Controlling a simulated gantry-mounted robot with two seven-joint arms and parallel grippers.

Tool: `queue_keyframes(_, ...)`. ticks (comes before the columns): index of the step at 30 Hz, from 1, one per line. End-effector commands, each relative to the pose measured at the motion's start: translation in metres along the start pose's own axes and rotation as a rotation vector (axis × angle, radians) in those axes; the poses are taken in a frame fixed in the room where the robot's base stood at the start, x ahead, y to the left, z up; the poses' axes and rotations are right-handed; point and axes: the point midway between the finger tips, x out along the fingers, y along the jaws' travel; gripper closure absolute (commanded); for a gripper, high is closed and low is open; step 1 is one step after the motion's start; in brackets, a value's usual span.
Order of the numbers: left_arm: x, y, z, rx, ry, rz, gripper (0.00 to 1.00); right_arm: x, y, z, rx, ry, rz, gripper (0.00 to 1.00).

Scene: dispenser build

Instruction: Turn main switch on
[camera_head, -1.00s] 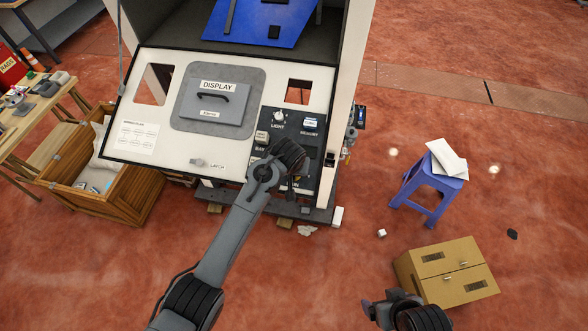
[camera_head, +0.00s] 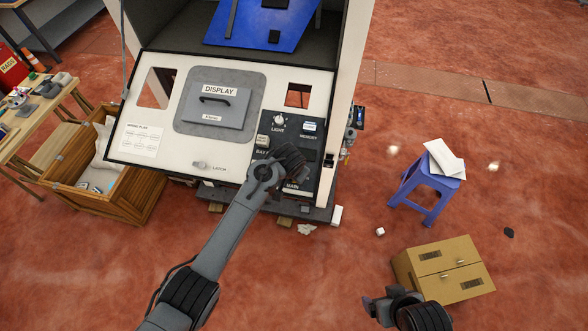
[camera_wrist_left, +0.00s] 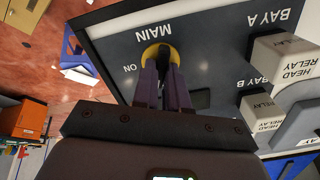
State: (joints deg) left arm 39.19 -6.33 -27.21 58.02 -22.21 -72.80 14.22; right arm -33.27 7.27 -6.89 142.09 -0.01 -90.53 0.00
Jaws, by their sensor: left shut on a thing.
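The main switch (camera_wrist_left: 157,50) is a dark knob with a yellow ring on the dark control panel (camera_head: 270,128). In the left wrist view it sits by the upside-down labels MAIN and ON. My left gripper (camera_wrist_left: 166,65) has both fingers shut on the switch's knob, hiding much of it. In the head view my left gripper (camera_head: 303,168) is over the panel's lower right, and its wrist hides the switch. The MAIN label (camera_head: 291,187) shows just below it. My right gripper (camera_head: 372,307) hangs low at the right, away from the panel; its jaw opening is unclear.
The panel also carries a LIGHT knob (camera_head: 279,120), a MEMORY module (camera_head: 309,126) and white relay blocks (camera_wrist_left: 281,58) near my left fingers. A blue stool (camera_head: 427,185) and a cardboard box (camera_head: 445,268) stand on the floor to the right.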

Motion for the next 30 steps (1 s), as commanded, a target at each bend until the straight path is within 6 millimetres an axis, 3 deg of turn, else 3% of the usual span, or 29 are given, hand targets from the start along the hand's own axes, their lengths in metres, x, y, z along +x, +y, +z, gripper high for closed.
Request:
queue_keyframes(12,-0.001,0.001,0.000,0.400,-0.002,0.002,1.00,-0.018,-0.001,-0.006,0.007,0.001,-0.005,0.13)
queue_keyframes(30,0.000,0.003,0.001,0.940,0.000,0.007,1.00,-0.021,-0.001,-0.008,0.009,0.002,-0.007,0.13)
